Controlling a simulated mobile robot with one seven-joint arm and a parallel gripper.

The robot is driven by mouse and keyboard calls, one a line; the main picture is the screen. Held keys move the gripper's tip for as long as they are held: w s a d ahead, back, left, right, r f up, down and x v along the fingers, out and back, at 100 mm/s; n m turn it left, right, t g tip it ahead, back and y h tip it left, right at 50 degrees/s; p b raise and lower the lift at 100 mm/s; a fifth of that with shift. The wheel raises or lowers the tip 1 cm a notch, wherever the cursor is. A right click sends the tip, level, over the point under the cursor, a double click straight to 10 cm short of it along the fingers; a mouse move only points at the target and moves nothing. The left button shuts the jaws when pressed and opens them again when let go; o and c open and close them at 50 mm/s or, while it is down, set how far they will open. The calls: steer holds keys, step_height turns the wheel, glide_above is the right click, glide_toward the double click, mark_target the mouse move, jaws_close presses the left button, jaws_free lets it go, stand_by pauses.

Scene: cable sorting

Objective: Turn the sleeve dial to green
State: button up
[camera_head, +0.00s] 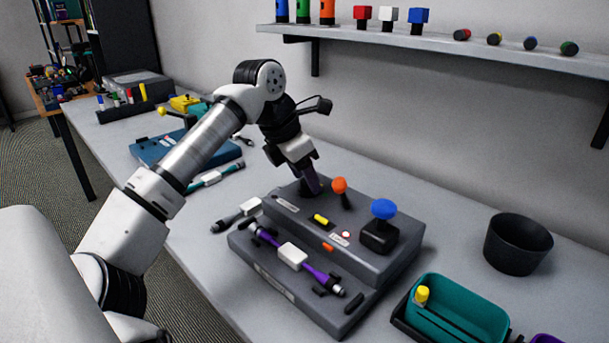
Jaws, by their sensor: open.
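A grey two-level console (385,262) stands on the table. My gripper (314,187) points down over the back left of its upper level, with its fingertips close to the surface there. A dark round shape shows at the fingertips. I cannot tell whether it is the sleeve dial, whether the fingers touch it, or which colour it is set to. My gripper is open. An orange-topped lever (340,185) stands just right of the gripper. A blue-topped knob (383,208) stands on a black block further right. A small yellow piece (321,219) and a red-and-white button (346,236) lie in front.
A purple cable (318,271) with a white block lies along the console's lower level. A black bowl (517,244) and a teal bin (460,308) are at right. A blue box (160,150) and loose cables lie at left. A shelf (430,40) runs along the wall above.

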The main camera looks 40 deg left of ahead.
steer(key=shift+w+f, duration=0.1)
steer(key=shift+f, duration=0.15)
steer(key=c, duration=1)
steer(key=m+p, duration=0.2)
steer(key=m+g+h+p, duration=0.1)
steer(key=m, duration=0.1)
steer(key=shift+w+a+r+m+h+p, duration=0.2)
steer(key=shift+m+h+p, duration=0.1)
steer(key=shift+m+p, duration=0.1)
steer(key=m+g+h+p, duration=0.1)
steer(key=m+p, duration=0.1)
steer(key=m, duration=0.2)
steer(key=shift+w+f+m+g+p, duration=0.15)
steer(key=shift+m+g+p, duration=0.7)
steer(key=shift+m, duration=0.65)
